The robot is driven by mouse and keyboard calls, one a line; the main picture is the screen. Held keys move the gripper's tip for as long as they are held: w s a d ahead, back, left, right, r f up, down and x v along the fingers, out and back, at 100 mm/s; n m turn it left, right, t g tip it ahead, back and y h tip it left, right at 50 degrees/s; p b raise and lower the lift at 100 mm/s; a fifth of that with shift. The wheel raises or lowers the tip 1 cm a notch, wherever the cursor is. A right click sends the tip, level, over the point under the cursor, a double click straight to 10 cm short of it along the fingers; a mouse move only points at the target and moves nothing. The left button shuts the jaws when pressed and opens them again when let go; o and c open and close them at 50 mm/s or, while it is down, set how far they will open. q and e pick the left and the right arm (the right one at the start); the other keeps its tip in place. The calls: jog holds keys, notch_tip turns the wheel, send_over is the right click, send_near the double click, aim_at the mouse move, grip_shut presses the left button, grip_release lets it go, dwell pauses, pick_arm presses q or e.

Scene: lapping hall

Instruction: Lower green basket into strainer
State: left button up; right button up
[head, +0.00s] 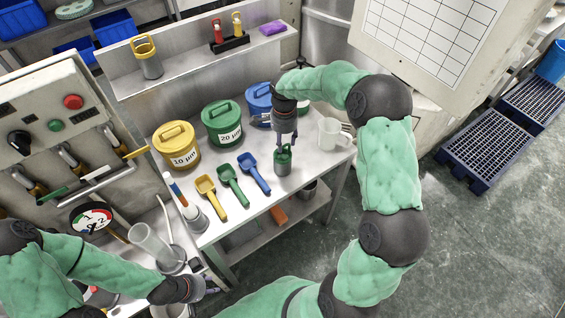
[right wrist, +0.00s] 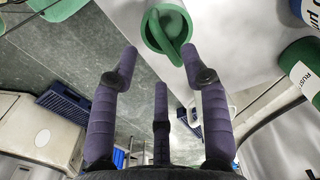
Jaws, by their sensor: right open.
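The green basket (head: 283,166) stands upright near the front right of the metal bench; it has a grey body, green rim and green handle. In the right wrist view its green rim and handle (right wrist: 168,30) show just beyond the fingertips. My right gripper (head: 286,142) is above the basket, pointing down, with its fingers (right wrist: 160,58) spread and nothing held between them. My left gripper (head: 208,290) is low at the left, near the clear cylinder; its fingers are too small to read. I cannot pick out the strainer with certainty.
Yellow (head: 176,148), green (head: 222,125) and blue (head: 259,104) lidded tubs stand behind three scoops (head: 233,186). A white jug (head: 330,134) is right of the basket. A yellow-rimmed basket (head: 148,58) sits on the upper shelf. A clear cylinder (head: 150,243) stands lower left.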

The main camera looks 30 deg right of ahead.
aim_at(283, 158)
jog(key=f, duration=0.4)
jog(key=shift+w+f+b, duration=0.3)
jog(key=shift+f+b, duration=0.05)
jog(key=shift+b, duration=0.05)
jog(key=shift+c, duration=0.2)
jog(key=shift+r, duration=0.1)
grip_shut()
